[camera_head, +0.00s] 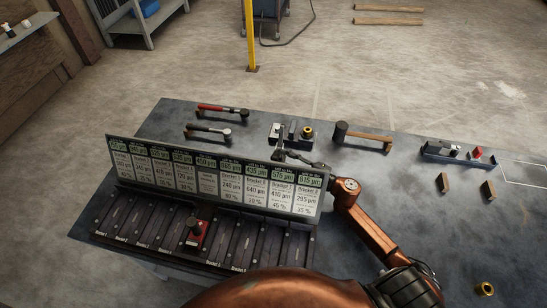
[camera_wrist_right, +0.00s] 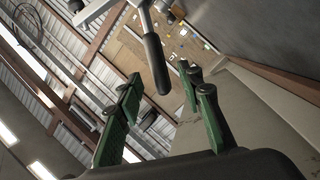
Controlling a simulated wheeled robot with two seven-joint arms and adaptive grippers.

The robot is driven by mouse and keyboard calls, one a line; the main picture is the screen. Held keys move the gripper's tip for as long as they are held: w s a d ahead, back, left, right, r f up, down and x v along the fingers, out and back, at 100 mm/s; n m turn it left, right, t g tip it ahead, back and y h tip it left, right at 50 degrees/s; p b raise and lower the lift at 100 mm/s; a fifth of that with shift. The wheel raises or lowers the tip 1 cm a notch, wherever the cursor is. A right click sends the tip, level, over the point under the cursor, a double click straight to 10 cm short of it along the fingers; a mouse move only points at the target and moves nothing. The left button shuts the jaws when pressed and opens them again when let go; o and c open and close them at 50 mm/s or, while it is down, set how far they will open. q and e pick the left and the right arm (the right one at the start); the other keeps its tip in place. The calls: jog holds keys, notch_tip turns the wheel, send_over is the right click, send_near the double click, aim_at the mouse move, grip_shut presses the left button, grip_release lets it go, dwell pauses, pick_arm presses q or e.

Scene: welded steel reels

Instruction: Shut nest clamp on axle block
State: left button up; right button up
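The nest clamp (camera_head: 281,142) stands beside the axle block at the back middle of the bench, and its dark handle points up. In the right wrist view the clamp's black handle (camera_wrist_right: 155,62) and bare metal arm show close up. The axle block (camera_head: 307,133) with a brass-coloured ring sits just right of the clamp. My right gripper (camera_head: 300,158) reaches in behind the display board, close to the handle. In the wrist view its green fingers (camera_wrist_right: 163,85) are apart, with the handle's end between or just beyond the tips; contact is not clear. My left gripper is out of view.
A long display board (camera_head: 215,180) stands in front of the clamp, above a rack (camera_head: 150,225) holding a red-and-black piece (camera_head: 196,235). Hammers (camera_head: 222,111) and a mallet (camera_head: 362,136) rest on stands nearby. A dark fixture (camera_head: 452,150) is at right. The bench's right middle is mostly clear.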

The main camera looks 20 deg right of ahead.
aim_at(275, 157)
jog(key=shift+x, duration=1.8)
jog(key=shift+c, duration=0.6)
grip_shut()
